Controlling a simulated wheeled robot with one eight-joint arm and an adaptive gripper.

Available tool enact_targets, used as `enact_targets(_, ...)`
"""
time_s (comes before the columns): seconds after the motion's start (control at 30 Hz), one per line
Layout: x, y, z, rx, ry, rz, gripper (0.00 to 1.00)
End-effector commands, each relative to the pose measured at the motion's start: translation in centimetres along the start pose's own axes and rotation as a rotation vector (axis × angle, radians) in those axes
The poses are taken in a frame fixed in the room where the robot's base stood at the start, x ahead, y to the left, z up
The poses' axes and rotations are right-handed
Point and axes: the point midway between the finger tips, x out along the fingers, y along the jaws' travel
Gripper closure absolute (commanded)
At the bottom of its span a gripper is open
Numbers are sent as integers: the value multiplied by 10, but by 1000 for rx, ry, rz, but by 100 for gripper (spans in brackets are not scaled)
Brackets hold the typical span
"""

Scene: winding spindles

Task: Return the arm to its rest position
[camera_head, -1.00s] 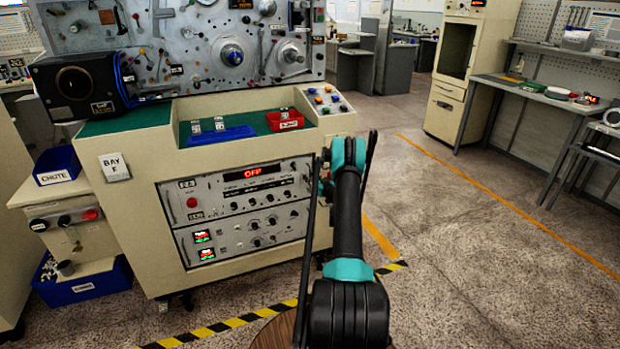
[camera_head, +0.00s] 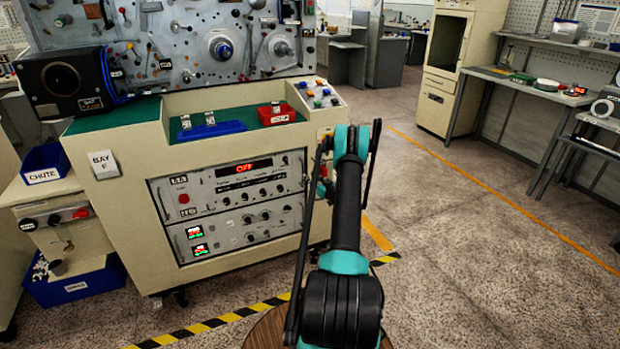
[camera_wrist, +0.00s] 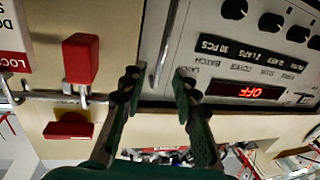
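My arm (camera_head: 346,215) reaches forward in the head view, in front of the right end of the cream machine console (camera_head: 120,215). My gripper's fingertips are hidden behind the arm there. In the wrist view my gripper (camera_wrist: 157,82) has its two dark fingers apart, with nothing held between them. A silver panel handle (camera_wrist: 165,45) shows just beyond the gap. The grey control panel (camera_wrist: 235,65) with a red OFF display (camera_wrist: 248,91) lies beyond the right finger. A red padlock (camera_wrist: 80,58) hangs left of the left finger.
A blue tray (camera_head: 211,132) and a red bin (camera_head: 276,115) sit on the console top. Blue bins (camera_head: 42,172) stand at the left. A bench (camera_head: 535,88) is at the back right. Open floor (camera_head: 480,260) lies to the right; striped tape (camera_head: 235,317) runs before the console.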

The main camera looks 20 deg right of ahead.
Motion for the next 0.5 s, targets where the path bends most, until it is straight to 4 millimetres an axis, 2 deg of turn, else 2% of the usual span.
enact_targets(0.27, 1, -3, -4, 2, -5, -5, 70)
enact_targets(0.37, 5, -14, -16, 10, -28, -26, 70)
enact_targets(0.5, 12, -47, -48, 33, -96, -79, 70)
